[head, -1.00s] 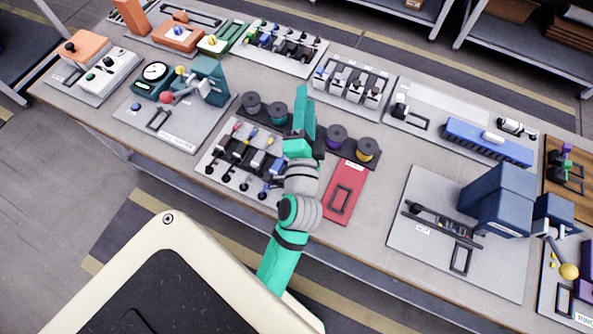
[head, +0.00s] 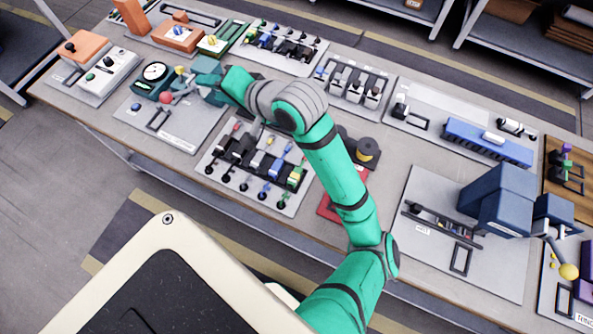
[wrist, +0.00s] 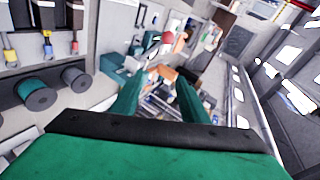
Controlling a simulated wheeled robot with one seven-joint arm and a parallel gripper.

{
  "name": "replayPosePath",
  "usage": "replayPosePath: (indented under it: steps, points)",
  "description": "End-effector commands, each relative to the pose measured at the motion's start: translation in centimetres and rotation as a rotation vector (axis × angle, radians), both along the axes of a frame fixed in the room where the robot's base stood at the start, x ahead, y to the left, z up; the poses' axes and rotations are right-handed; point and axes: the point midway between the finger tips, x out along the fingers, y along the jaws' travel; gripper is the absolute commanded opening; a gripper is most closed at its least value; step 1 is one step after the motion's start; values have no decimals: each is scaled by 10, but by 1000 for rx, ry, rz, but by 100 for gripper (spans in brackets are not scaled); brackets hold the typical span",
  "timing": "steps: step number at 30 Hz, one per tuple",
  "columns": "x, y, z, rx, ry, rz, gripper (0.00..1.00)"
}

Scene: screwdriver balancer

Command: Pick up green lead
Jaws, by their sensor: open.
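The green lead (head: 296,176) is at the right end of a row of coloured leads on a grey board (head: 215,160) in the head view. Its lower end has a dark knob. My gripper (head: 222,82) is far to the upper left of it, above the bench by the teal machine, and looks sideways. In the wrist view my gripper (wrist: 160,95) has two green fingers apart with nothing between them. The green lead cannot be made out in the wrist view. In the head view my arm crosses over the spool rack and hides part of it.
A red tray (head: 328,207) lies right of the lead board, partly behind my arm. A blue machine (head: 497,200) stands at the right. The teal machine (head: 207,68) is close to my gripper.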

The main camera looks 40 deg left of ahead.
Motion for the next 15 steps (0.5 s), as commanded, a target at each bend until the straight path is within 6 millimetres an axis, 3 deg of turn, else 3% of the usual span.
replayPosePath:
  steps: [8,15]
  points:
    - [-6,-55,-61,-444,-1,56,41]
    - [12,-136,-99,-840,-10,-2,41]
